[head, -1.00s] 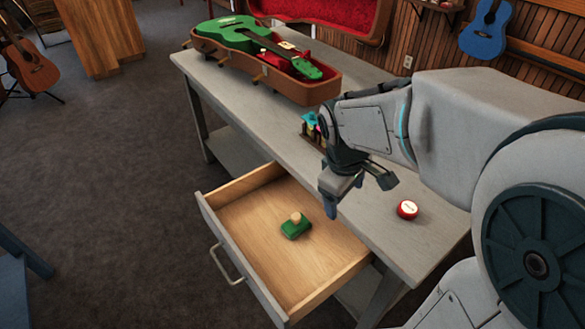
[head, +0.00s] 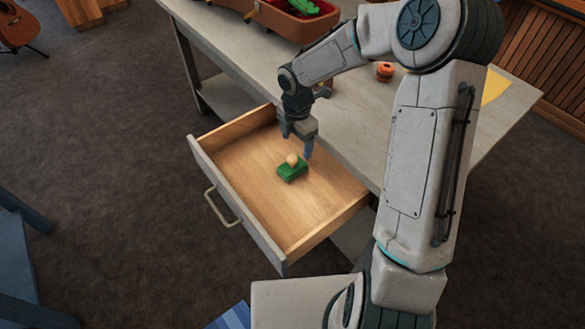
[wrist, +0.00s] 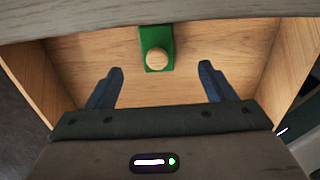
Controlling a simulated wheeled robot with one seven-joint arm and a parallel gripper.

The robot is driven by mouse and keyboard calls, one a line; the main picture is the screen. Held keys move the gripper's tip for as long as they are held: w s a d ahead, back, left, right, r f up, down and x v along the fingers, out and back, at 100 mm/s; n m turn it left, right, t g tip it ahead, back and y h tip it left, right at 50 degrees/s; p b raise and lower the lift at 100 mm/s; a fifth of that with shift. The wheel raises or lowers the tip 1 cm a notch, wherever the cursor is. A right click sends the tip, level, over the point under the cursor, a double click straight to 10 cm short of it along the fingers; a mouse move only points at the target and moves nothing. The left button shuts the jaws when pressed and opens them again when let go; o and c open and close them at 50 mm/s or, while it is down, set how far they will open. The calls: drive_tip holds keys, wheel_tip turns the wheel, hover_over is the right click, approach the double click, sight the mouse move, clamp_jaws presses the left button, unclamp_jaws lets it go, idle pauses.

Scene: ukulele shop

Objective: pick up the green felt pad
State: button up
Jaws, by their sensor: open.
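The green felt pad (head: 292,172) lies in the open wooden drawer, with a round light-wood knob (head: 292,160) on top. In the wrist view the pad (wrist: 152,42) shows beyond the fingertips, roughly centred between them. My gripper (head: 297,142) is open and empty, pointing down over the drawer just above the pad in the head view. In the wrist view my gripper's two fingers (wrist: 160,80) are spread wide, with nothing between them.
The pulled-out drawer (head: 238,200) has raised walls around the pad, and its bottom is otherwise bare. The grey workbench (head: 235,60) stands behind it. An orange round item (head: 385,71) and a brown instrument case (head: 285,22) are on the bench.

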sight(293, 158)
wheel_tip(293, 158, down, 5)
drive_tip(key=shift+r, duration=0.2)
drive_tip(key=f, duration=0.2)
drive_tip(key=a+f+b, duration=0.1)
drive_tip(key=f, duration=0.2)
drive_tip(key=shift+a+f, duration=0.1)
drive_tip(key=shift+f, duration=0.05)
drive_tip(key=c, duration=1.1)
